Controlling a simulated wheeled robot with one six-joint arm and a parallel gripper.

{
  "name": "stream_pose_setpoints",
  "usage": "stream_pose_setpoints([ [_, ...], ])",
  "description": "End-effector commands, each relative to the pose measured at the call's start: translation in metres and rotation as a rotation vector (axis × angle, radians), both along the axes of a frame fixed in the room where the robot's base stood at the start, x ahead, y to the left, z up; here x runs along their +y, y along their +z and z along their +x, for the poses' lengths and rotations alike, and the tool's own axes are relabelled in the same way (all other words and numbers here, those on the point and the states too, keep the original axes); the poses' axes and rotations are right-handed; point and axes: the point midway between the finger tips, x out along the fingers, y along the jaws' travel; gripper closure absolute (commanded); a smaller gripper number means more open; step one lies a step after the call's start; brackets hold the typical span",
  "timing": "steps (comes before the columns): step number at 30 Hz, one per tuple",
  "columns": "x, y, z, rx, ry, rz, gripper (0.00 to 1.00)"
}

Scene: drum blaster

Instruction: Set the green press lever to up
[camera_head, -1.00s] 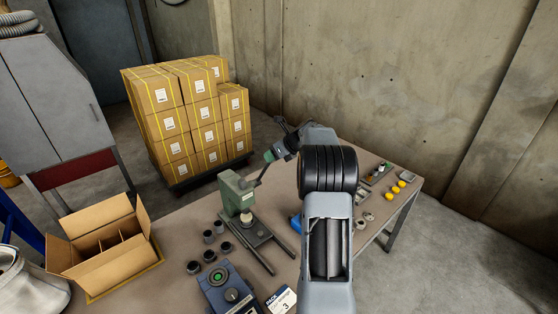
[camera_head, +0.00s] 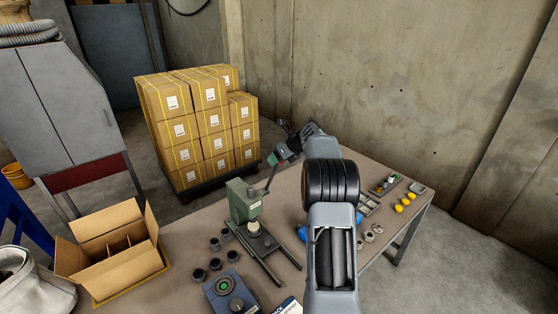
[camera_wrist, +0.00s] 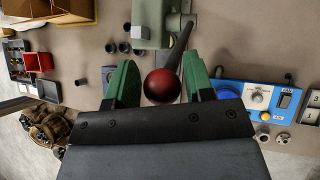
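The green press (camera_head: 243,200) stands on the workbench, left of my arm in the head view; its body shows at the top of the wrist view (camera_wrist: 152,22). Its lever (camera_head: 271,179) slants upward from the press toward my gripper (camera_head: 274,160). In the wrist view the dark lever rod (camera_wrist: 180,47) ends in a red ball knob (camera_wrist: 162,85). The knob sits between the two green fingers of my gripper (camera_wrist: 161,82). The fingers stand apart on either side of it with narrow gaps, so the gripper looks open. In the head view the knob is hidden by the gripper.
A blue control box (camera_head: 230,292) with a green button stands at the bench front. Several dark cups (camera_head: 214,263) lie beside the press. An open cardboard box (camera_head: 112,245) is at the left. Small yellow parts (camera_head: 405,203) lie right of my arm. Stacked cartons (camera_head: 205,125) stand behind.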

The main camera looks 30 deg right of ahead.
Motion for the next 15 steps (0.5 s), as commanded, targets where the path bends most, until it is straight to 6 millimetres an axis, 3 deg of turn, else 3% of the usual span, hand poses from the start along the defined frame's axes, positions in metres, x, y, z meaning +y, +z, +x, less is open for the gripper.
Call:
stream_pose_setpoints([
  [4,-0.0010,-0.0017,-0.0009,0.004,-0.001,0.001,0.38],
  [15,-0.0054,0.0041,-0.0064,0.003,-0.003,0.000,0.38],
])
